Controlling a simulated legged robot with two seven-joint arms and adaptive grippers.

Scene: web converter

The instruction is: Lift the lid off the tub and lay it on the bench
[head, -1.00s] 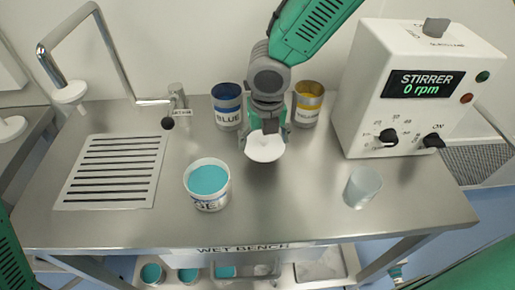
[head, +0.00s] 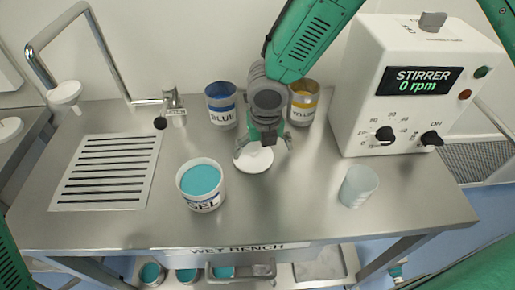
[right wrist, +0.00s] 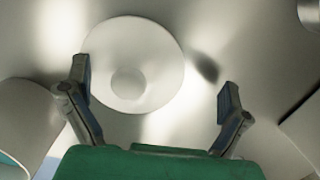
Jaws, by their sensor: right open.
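The white round lid (head: 254,160) lies on the steel bench (head: 290,205) right of and behind the tub. Its small round knob faces up in the right wrist view (right wrist: 128,85). The white tub (head: 202,200), labelled GEL, stands uncovered with turquoise contents showing. My right gripper (head: 264,147) is open above the lid. In the right wrist view its fingers (right wrist: 155,78) are spread wide, with the left finger near the lid's edge and a gap to the right one. My left gripper is out of view.
A blue-labelled can (head: 220,106) and a yellow-labelled can (head: 303,103) stand behind my right gripper. A translucent beaker (head: 358,187) and the stirrer box (head: 400,95) are to the right. A slotted drain plate (head: 106,172) and tap (head: 88,40) are left. The front middle of the bench is clear.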

